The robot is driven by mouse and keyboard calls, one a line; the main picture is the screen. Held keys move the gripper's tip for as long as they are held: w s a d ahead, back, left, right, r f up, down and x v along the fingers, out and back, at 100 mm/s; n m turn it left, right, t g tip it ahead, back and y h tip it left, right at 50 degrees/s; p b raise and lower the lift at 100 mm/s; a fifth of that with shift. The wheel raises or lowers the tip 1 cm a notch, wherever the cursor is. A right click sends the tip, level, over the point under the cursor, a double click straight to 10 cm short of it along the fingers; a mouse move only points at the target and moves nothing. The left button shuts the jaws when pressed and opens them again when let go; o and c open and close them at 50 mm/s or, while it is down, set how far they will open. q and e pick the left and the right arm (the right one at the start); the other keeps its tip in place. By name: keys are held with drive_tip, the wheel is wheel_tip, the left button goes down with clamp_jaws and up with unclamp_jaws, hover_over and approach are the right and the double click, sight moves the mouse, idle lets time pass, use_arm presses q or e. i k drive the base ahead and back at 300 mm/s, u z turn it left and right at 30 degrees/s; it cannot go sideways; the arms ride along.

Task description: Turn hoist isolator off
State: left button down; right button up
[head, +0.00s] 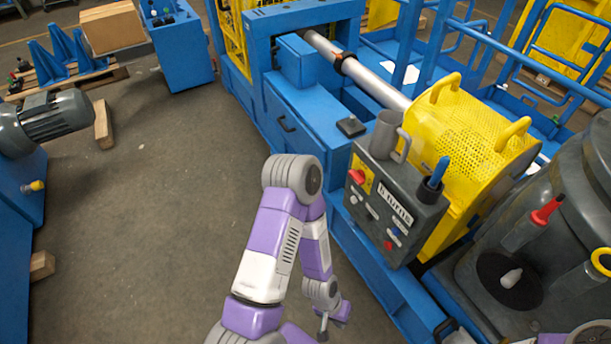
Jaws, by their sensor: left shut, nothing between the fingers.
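A rotary switch with a red knob (356,176) on a yellow plate sits at the upper left of the front of a grey control box (420,222). It looks like an isolator; I cannot read a hoist marking or its exact setting. The box also has a white label, small switches and a red button (388,245). My left gripper (323,334) is shut and empty, pointing down at the bottom of the head view. It is below and left of the box, apart from the red knob. My right gripper is not in view.
A grey mug (384,134) and a blue-handled tool (438,172) are on top of the box. A yellow perforated guard (470,140) stands close behind. Blue machine frame (300,110) runs alongside. A dark drum-like housing (560,200) is at right.

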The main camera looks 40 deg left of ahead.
sight(358, 177)
drive_tip(key=u, duration=1.55)
drive_tip(key=i, duration=0.95)
drive_tip(key=z, duration=0.1)
